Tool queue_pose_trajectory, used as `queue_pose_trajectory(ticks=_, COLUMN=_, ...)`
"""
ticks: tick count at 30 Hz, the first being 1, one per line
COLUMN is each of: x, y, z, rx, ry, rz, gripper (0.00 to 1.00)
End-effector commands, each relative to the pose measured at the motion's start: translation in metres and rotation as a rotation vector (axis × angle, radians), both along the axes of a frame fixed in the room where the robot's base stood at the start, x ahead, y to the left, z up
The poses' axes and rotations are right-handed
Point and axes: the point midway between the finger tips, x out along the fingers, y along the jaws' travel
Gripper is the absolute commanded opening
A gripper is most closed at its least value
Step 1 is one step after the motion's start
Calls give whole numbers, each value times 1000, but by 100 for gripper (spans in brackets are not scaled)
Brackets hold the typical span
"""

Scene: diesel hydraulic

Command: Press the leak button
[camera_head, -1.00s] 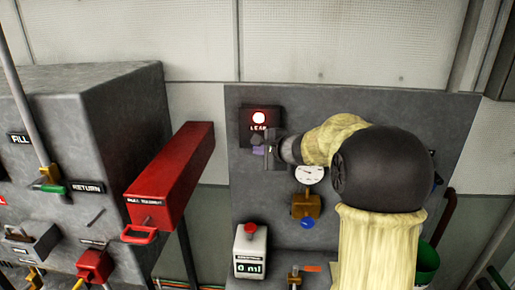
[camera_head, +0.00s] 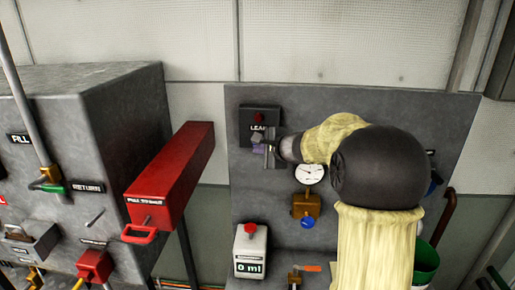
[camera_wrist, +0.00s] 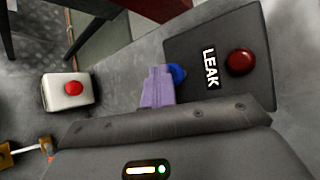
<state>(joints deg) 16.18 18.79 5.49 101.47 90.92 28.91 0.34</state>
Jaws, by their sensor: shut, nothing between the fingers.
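The leak box is a dark panel (camera_head: 246,114) on the grey wall board, with a "LEAK" label (camera_wrist: 210,68) and a red lamp (camera_head: 259,118) that looks unlit. The lamp (camera_wrist: 241,62) is also dark red in the wrist view. A blue button (camera_wrist: 177,73) sits on the box beside the label, partly hidden by my fingers. My gripper (camera_head: 258,141) is shut and empty, its purple fingertips (camera_wrist: 158,88) right at the blue button. I cannot tell whether they touch it. My arm comes in from the right.
A red box with a pull handle (camera_head: 172,180) juts out left of the board. Below are a white box (camera_head: 250,250) with a red button and a "0 ml" display, a gauge (camera_head: 309,174) and a brass valve (camera_head: 305,205). A grey tank (camera_head: 110,95) stands at left.

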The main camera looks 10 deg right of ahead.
Motion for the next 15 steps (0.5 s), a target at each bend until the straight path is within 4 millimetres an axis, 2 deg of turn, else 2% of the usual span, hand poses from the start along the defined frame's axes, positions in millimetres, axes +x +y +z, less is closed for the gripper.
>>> queue_pose_trajectory(ticks=15, x=-19, y=6, z=-1, rx=0, ry=0, rz=-1, gripper=0)
